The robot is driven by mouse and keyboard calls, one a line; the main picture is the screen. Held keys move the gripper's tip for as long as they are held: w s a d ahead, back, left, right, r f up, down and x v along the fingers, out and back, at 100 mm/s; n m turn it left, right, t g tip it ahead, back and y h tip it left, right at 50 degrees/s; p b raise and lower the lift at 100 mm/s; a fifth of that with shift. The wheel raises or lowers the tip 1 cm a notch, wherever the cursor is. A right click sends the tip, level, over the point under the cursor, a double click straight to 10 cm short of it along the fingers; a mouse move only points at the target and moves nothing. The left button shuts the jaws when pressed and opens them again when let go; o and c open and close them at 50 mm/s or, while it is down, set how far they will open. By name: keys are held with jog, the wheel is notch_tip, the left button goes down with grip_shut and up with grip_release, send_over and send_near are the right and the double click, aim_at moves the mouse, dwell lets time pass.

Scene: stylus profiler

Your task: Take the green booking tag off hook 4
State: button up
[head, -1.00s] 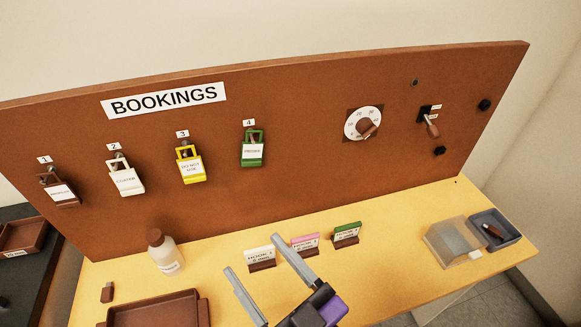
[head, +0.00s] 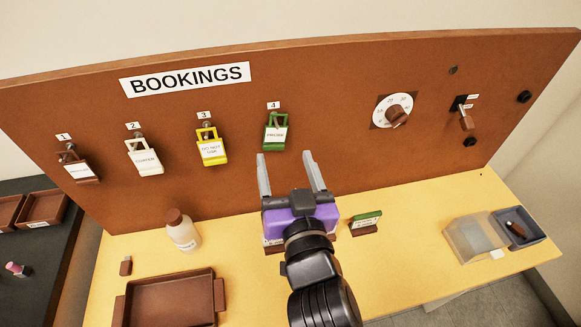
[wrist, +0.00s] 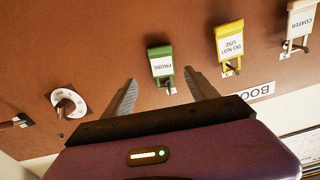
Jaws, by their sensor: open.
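The green booking tag (head: 275,132) hangs on hook 4 of the brown board, under the small "4" label (head: 274,105). It has a green frame and a white label that reads like "PROBE". My gripper (head: 289,160) is open and empty, with its fingers pointing up at the board just below the green tag. In the wrist view, the green tag (wrist: 161,64) appears upside down, beyond and between the two fingertips (wrist: 160,84). The fingers appear apart from the tag.
A yellow tag (head: 210,148), a white tag (head: 145,158) and a brown tag (head: 80,168) hang to the left. A dial (head: 393,112) and a lever switch (head: 466,119) are on the right. Below are a bottle (head: 182,230), a tray (head: 170,300) and a green card stand (head: 366,222).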

aim_at(276, 134)
jog(key=shift+p+x, duration=0.75)
jog(key=shift+x, duration=2.35)
jog(key=shift+a, duration=0.1)
jog(key=shift+s, duration=0.1)
grip_shut()
jog(key=shift+s+r, duration=0.15)
jog(key=shift+s, duration=0.1)
jog(key=shift+s+a+r, duration=0.15)
jog(key=shift+s+r, duration=0.05)
jog(key=shift+s, duration=0.05)
jog(key=shift+s+r, duration=0.25)
jog(key=shift+s, duration=0.05)
jog(key=shift+s, duration=0.1)
jog(key=b+v, duration=0.1)
jog(key=v, duration=0.6)
jog(key=shift+s+b, duration=0.3)
jog(key=shift+s, duration=0.05)
